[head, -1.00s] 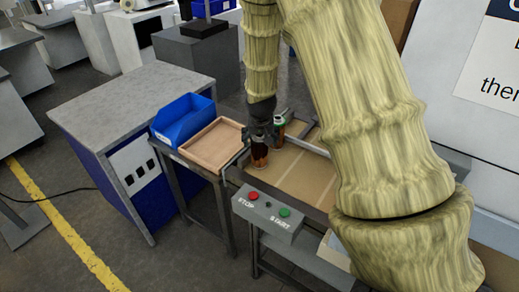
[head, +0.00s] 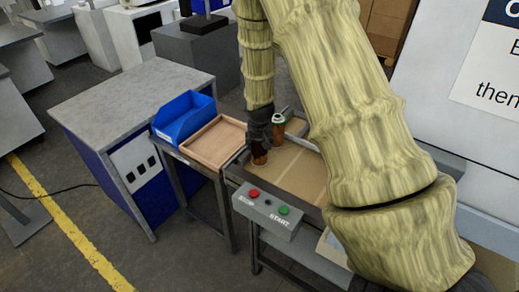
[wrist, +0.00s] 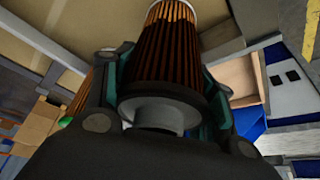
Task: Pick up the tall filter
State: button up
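My gripper (head: 259,142) points down over the belt with a finger on each side of a brown-orange pleated filter (head: 260,157). In the wrist view this filter (wrist: 165,55) has a dark cap and grey neck towards the palm, and the finger pads (wrist: 165,90) appear to press on its sides. Its upper part is hidden by the gripper in the head view. A second brown filter (head: 278,132) with a white and green top stands upright just right of the gripper, partly visible in the wrist view. I cannot tell which filter is taller.
A shallow wooden tray (head: 196,160) and a blue bin (head: 184,119) are left of the belt (head: 300,178). A STOP/START control box (head: 268,214) is at the front. The belt right of the filters is clear until my arm hides it.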

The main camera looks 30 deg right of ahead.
jog(key=shift+c, duration=0.8)
notch_tip(320, 180, up, 7)
jog(key=p, duration=0.4)
jog(key=shift+s+a+p, duration=0.2)
jog(key=shift+s+p, duration=0.1)
jog(key=s+a, duration=0.3)
jog(key=s, duration=0.2)
jog(key=s+a, duration=0.3)
jog(key=s, duration=0.1)
jog(key=s+a, duration=0.3)
jog(key=s, duration=0.2)
jog(key=shift+s, duration=0.35)
jog(key=shift+s, duration=0.1)
